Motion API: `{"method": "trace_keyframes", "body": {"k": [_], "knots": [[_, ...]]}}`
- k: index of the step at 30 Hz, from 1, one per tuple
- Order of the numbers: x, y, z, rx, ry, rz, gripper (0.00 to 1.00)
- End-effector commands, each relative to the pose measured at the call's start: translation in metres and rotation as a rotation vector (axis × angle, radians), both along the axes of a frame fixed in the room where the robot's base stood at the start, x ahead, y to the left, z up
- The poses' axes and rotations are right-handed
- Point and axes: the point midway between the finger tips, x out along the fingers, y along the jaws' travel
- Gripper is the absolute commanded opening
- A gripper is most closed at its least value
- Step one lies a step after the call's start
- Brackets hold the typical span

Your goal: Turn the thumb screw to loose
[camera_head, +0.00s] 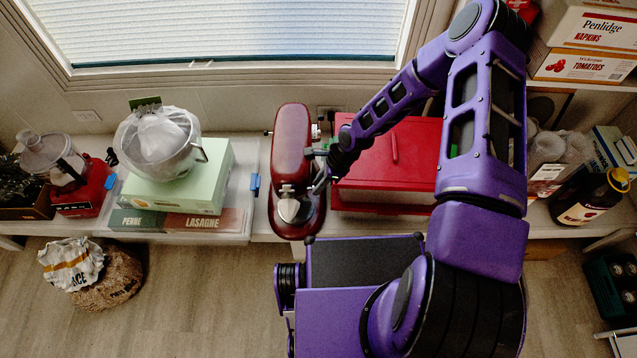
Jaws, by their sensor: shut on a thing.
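A dark red stand mixer (292,150) stands on the counter, seen from above, with a shiny metal part at its front end. My gripper (320,172) is at the right side of the mixer head, close to its front half. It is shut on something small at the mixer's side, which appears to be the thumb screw. The thumb screw itself is hidden by the gripper and too small to make out, so its turn angle cannot be told.
A red box-shaped item (405,150) stands right of the mixer, under my arm. To the left are a pale green box (215,160) with a covered bowl (160,142) on it. A dark bottle (585,200) stands at far right. Sacks (105,275) lie on the floor.

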Motion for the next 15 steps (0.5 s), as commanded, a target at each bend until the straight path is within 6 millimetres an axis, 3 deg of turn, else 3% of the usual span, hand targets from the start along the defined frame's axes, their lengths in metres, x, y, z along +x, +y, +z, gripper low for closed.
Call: {"method": "trace_keyframes", "body": {"k": [15], "knots": [[-0.0036, 0.0001, -0.0013, -0.007, -0.107, 0.004, 0.0]]}}
